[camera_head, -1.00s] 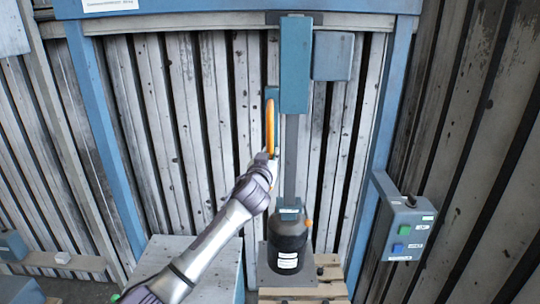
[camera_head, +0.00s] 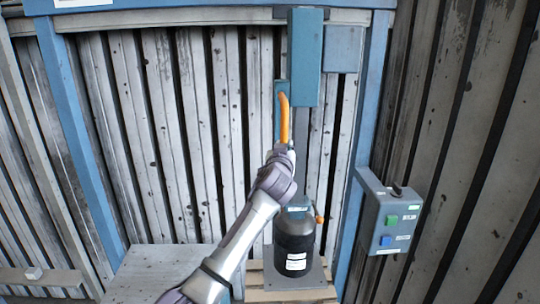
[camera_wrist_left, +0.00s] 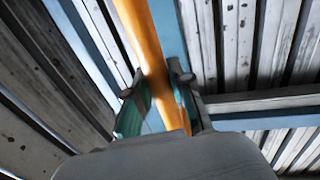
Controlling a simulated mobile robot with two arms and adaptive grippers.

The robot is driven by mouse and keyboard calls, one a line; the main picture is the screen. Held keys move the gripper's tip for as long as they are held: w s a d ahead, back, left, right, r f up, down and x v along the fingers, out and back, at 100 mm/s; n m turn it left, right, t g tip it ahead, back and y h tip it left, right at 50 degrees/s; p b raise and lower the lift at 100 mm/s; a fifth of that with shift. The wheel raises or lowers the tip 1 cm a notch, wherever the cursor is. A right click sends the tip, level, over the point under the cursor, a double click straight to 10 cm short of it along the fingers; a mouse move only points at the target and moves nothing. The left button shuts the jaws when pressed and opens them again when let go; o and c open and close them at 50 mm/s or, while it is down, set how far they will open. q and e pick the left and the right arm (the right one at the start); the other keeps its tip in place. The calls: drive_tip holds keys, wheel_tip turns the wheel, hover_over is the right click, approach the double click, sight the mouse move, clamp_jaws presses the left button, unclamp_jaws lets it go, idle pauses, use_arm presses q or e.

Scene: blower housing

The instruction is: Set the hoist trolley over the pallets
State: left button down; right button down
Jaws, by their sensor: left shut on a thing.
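The hoist trolley (camera_head: 306,57) is a tall blue-grey box at the overhead beam, right of centre in the head view. A grey bar runs down from it to a dark cylinder (camera_head: 294,240) with a white label, above a grey plate. Wooden pallet slats (camera_head: 290,296) show beneath; I cannot tell whether the load touches them. My left gripper (camera_head: 284,142) is shut on the orange handle (camera_head: 284,112) beside the trolley. In the left wrist view, the fingers (camera_wrist_left: 160,100) close around the same orange handle (camera_wrist_left: 146,40). My right gripper is not in view.
A blue frame with a left post (camera_head: 82,150) and right post (camera_head: 366,120) surrounds the hoist. A control box (camera_head: 386,218) with green and blue buttons is at the right. A grey-topped block (camera_head: 160,268) stands left of the pallet. Corrugated walls close the back and right.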

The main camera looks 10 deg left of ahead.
use_arm(q)
drive_tip(key=shift+d, duration=0.25)
drive_tip(key=c, duration=1.4)
unclamp_jaws()
drive_tip(key=o, duration=0.4)
drive_tip(key=shift+d, duration=0.35)
drive_tip(key=s, duration=1.2)
drive_tip(key=shift+d, duration=0.4)
drive_tip(key=shift+f, duration=0.1)
